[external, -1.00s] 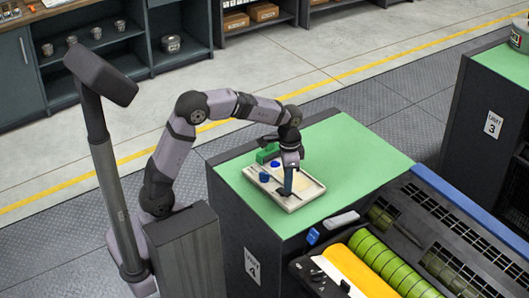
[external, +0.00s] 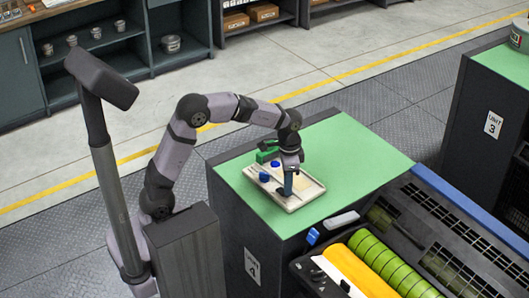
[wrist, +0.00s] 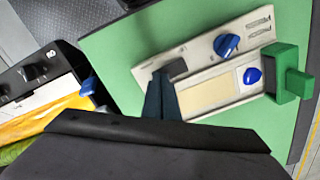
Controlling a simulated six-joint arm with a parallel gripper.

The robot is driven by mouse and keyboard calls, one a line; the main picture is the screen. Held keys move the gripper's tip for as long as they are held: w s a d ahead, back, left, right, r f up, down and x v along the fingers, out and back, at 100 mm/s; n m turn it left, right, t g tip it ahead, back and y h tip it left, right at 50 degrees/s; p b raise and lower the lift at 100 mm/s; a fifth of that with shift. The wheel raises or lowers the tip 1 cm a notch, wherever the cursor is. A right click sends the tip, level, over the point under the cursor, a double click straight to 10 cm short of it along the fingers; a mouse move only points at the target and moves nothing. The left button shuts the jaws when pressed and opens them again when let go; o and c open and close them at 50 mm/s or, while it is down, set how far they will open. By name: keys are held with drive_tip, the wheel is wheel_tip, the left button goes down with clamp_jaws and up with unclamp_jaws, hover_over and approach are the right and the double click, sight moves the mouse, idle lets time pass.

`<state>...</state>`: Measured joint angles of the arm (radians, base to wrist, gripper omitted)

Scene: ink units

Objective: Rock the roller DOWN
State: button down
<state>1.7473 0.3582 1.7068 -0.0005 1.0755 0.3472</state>
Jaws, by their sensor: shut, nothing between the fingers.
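A cream control panel (external: 306,195) lies on the green top of the unit. It carries a blue knob (wrist: 227,45), a round blue button (wrist: 252,76), a green bracket-like part (wrist: 290,75) and a pale inset strip (wrist: 208,92). A small dark grey piece (wrist: 176,67) sits at the panel's end beside my fingertips; I cannot tell whether it is the roller's rocker. My gripper (external: 288,190) is shut and empty, pointing down at this end of the panel. In the wrist view my gripper (wrist: 160,80) is close to the dark piece; contact is unclear.
Beside the green top (external: 375,165) is an open machine with yellow (external: 353,266) and green (external: 388,262) rollers. A grey bar (external: 341,219) and a blue part (external: 313,236) sit near its edge. The green top right of the panel is clear.

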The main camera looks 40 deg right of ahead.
drive_tip(key=shift+f, duration=0.3)
drive_tip(key=shift+r, duration=0.1)
wheel_tip(320, 180, up, 7)
drive_tip(key=p, duration=0.6)
idle(0.3)
idle(0.5)
drive_tip(key=a+f+n, duration=0.1)
drive_tip(key=f, duration=0.1)
drive_tip(key=a+f+n, duration=0.1)
drive_tip(key=a+f, duration=0.1)
drive_tip(key=w+a+f+n, duration=0.1)
drive_tip(key=f, duration=0.1)
drive_tip(key=shift+a+f, duration=0.25)
drive_tip(key=shift+a, duration=0.1)
drive_tip(key=w+a+f+n+y, duration=0.1)
drive_tip(key=w+a+f+n, duration=0.2)
drive_tip(key=w+a+n, duration=0.6)
drive_tip(key=w+a+n+b, duration=0.1)
drive_tip(key=w+a+n, duration=0.5)
drive_tip(key=a, duration=0.8)
drive_tip(key=w+a+n+h+b, duration=0.1)
drive_tip(key=w+a+n, duration=0.5)
drive_tip(key=w+a, duration=0.7)
drive_tip(key=shift+w+a+r, duration=0.2)
drive_tip(key=shift+a+r, duration=0.05)
drive_tip(key=shift+a, duration=0.1)
